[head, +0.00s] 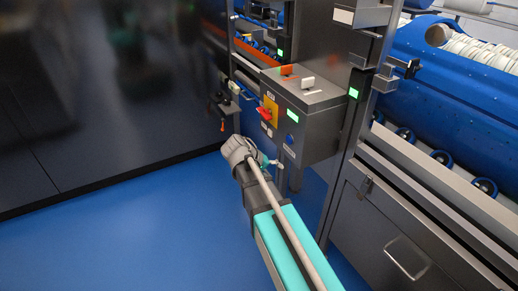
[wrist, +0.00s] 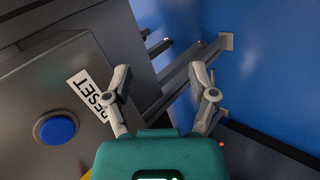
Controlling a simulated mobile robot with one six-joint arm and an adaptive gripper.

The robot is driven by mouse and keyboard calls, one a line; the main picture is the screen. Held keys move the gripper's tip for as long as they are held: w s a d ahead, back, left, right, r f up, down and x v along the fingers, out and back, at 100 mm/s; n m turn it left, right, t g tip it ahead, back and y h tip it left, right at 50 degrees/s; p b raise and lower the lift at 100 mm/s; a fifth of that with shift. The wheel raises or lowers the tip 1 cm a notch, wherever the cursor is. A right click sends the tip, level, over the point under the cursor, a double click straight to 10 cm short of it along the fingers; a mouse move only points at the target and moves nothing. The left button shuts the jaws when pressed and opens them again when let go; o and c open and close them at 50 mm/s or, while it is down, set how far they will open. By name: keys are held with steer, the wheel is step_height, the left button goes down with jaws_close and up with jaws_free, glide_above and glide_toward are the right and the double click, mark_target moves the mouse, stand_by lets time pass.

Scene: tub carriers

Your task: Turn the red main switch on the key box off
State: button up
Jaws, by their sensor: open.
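The key box (head: 322,128) is a grey metal box mounted on the machine frame in the head view. Its red main switch (head: 264,113) sits on a yellow plate (head: 271,106) on the left part of its front. My gripper (head: 280,164) is below the box front, small and partly hidden by my wrist. In the wrist view my gripper (wrist: 163,84) is open, with nothing between its fingers. The key box (wrist: 45,75) fills the left there. The red switch does not show in that view; only a yellow sliver shows at the bottom edge.
A blue button (wrist: 57,128) and a RESET label (wrist: 90,96) are on the box face, left of my fingers. Metal bars (wrist: 185,75) lie beyond the fingers. Orange and white pieces stand on the box top. Blue floor (head: 120,235) is open at left.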

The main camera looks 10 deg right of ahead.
steer(key=s+a+f+g+y, duration=0.1)
steer(key=s+f+y, duration=0.4)
steer(key=s+y, duration=0.3)
steer(key=shift+s+a+y, duration=0.25)
steer(key=shift+s+y, duration=0.05)
steer(key=shift+s, duration=1.95)
